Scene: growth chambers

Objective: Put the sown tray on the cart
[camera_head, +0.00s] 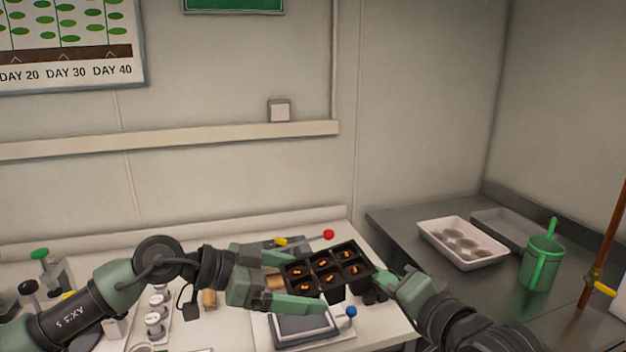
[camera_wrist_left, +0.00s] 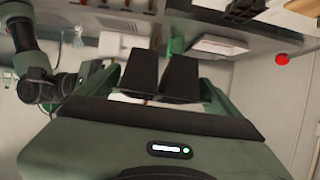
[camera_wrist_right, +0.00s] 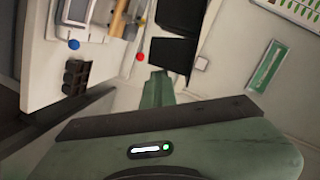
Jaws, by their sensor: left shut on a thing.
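My right gripper (camera_head: 388,281) is close to the tray's right edge; contact cannot be told. Its fingers look together in the right wrist view (camera_wrist_right: 157,90), with the tray's dark cells (camera_wrist_right: 172,50) just beyond. I cannot identify the cart with certainty.
A grey-screened device (camera_head: 303,325) lies below the sown tray. A red-knobbed lever (camera_head: 328,235) is behind it. White jars (camera_head: 156,317) stand left.

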